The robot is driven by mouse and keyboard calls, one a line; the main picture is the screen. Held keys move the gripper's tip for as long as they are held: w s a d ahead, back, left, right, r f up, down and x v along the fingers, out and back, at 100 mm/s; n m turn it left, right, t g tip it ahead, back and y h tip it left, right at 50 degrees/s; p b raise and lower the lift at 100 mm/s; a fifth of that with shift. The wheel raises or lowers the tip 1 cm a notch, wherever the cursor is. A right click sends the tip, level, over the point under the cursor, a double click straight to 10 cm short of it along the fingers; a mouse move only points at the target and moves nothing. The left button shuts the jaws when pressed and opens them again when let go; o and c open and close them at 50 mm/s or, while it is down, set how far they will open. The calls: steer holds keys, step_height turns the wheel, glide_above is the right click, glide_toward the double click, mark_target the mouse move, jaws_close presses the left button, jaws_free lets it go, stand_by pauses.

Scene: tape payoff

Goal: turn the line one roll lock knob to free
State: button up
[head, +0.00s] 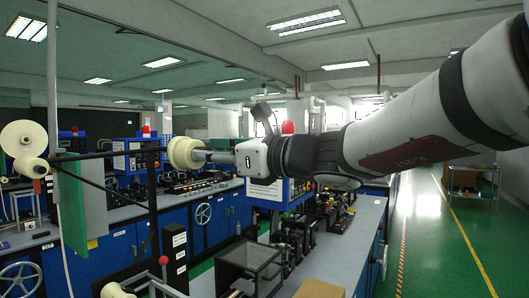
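A cream roll-shaped piece (181,153) sits at the end of a black bar on a dark upright post (152,205), left of the middle in the head view. My gripper (206,156) comes in from the right, and its grey fingers point left at this piece. The fingertips are at or just beside its right face; I cannot tell whether they touch it. The fingers overlap in this view, so their opening is unclear. No lock knob can be made out for certain; it may be hidden behind the roll or the fingers.
Cream rolls (24,139) hang at the far left by a green panel (82,200). A red-ball lever (163,261) stands at the bottom, near a dark open-topped bin (249,268). Blue-fronted benches with machines line the back.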

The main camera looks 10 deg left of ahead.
jaws_close()
steer(key=shift+n+b, duration=0.3)
steer(key=shift+b, duration=0.15)
steer(key=n+b, duration=1.7)
steer(key=b, duration=0.3)
steer(key=shift+b, duration=0.4)
steer(key=shift+n, duration=0.4)
